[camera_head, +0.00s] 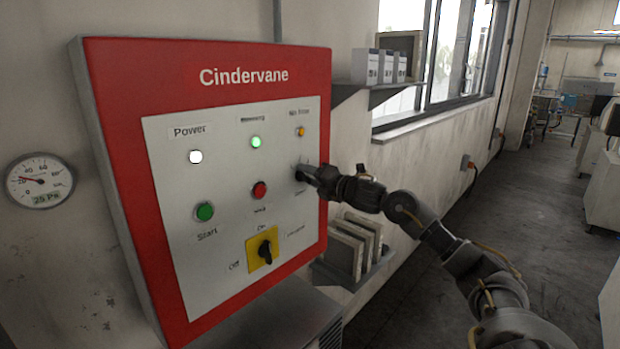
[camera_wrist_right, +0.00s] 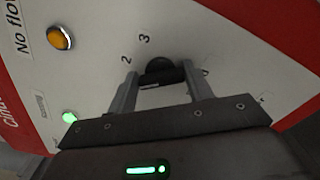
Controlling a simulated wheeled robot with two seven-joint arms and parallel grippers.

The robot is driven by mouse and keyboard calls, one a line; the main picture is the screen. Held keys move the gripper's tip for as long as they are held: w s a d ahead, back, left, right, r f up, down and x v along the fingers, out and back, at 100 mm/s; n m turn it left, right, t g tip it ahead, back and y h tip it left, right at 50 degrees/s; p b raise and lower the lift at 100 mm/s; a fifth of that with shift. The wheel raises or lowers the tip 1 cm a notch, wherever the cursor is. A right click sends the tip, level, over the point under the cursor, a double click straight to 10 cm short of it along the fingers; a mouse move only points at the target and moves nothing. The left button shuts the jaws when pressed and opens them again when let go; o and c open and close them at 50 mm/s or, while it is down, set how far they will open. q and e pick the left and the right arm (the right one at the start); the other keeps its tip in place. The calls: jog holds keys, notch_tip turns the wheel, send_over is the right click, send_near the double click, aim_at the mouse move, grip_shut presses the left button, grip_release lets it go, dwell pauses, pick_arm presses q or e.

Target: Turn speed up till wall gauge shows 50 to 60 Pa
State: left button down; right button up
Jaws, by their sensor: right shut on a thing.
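The wall gauge (camera_head: 40,181) hangs left of the red Cindervane panel (camera_head: 205,60). Its needle points to the left, near the 20 mark, and its small display reads about 25 Pa. My right gripper (camera_head: 303,173) is at the right side of the panel, below the No flow lamp. In the right wrist view its fingers (camera_wrist_right: 160,88) are shut on a black speed knob (camera_wrist_right: 159,66). The numbers 2 and 3 show beside the knob; its pointer mark is hidden. My left gripper is not in view.
The panel carries a lit white Power lamp (camera_head: 196,157), a lit green lamp (camera_head: 256,142), an orange No flow lamp (camera_head: 300,131), a green Start button (camera_head: 205,211), a red button (camera_head: 260,190) and a yellow-backed switch (camera_head: 262,249). A shelf (camera_head: 385,95) is at right.

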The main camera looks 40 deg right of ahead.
jog(key=shift+d+f+m, duration=0.1)
jog(key=shift+f+m, duration=0.05)
jog(key=shift+m, duration=3.25)
jog(key=o, duration=1)
jog(key=shift+s, duration=0.1)
jog(key=shift+s+d+b, duration=0.15)
jog(key=shift+s+b, duration=0.8)
jog(key=shift+s, duration=0.85)
jog(key=shift+s+d+b, duration=0.15)
jog(key=shift+s+b, duration=0.8)
jog(key=shift+s, duration=0.8)
jog(key=shift+s+d+b, duration=0.15)
jog(key=shift+s+b, duration=0.8)
jog(key=shift+s, duration=0.85)
